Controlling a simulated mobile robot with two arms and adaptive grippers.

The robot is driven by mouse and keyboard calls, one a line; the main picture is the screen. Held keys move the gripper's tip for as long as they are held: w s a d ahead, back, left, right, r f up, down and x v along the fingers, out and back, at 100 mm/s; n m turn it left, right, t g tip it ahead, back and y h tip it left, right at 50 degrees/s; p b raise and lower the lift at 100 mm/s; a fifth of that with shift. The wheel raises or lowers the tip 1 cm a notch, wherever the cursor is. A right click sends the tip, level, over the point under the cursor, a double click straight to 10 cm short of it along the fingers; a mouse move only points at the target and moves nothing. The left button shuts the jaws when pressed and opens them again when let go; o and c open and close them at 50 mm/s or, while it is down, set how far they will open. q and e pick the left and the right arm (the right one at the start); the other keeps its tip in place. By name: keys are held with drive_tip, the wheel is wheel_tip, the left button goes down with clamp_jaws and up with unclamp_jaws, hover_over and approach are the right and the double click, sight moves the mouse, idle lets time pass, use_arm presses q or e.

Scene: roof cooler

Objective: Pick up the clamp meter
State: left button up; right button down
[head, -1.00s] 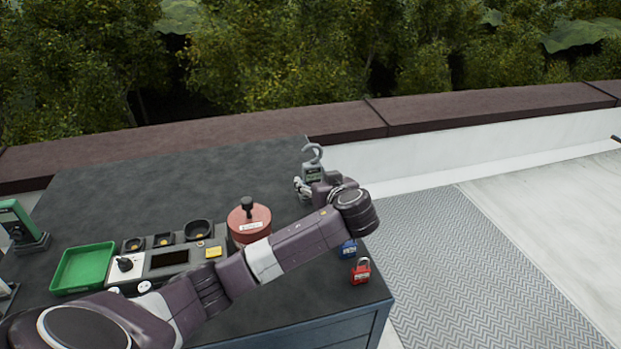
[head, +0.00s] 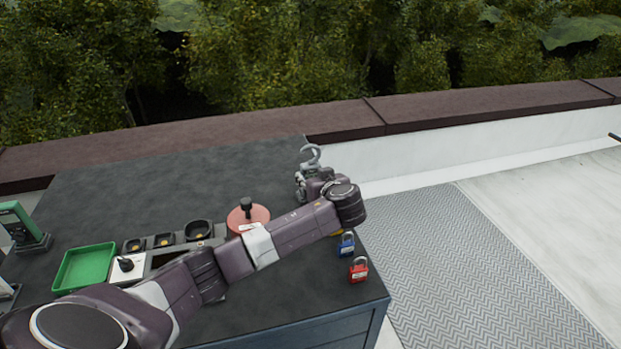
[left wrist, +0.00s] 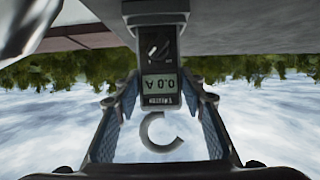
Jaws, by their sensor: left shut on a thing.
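The grey clamp meter (head: 311,153) is at the far right corner of the dark bench top in the head view, with its hooked jaw pointing up. My left gripper (head: 302,186) is at its body and hides most of it. In the left wrist view the meter (left wrist: 160,72) appears upside down, with its dial, its display and its open ring jaw showing. The gripper's two fingers (left wrist: 160,97) stand on either side of the meter, shut on its body. From these views I cannot tell whether its base touches the bench. My right gripper is not in view.
The far bench top is clear.

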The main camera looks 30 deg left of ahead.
use_arm(q)
drive_tip(key=shift+c, duration=1.4)
drive_tip(key=shift+r, duration=0.15)
drive_tip(key=shift+w+r, duration=0.1)
drive_tip(key=shift+r, duration=0.2)
wheel_tip(320, 180, up, 19)
drive_tip(key=b, duration=0.2)
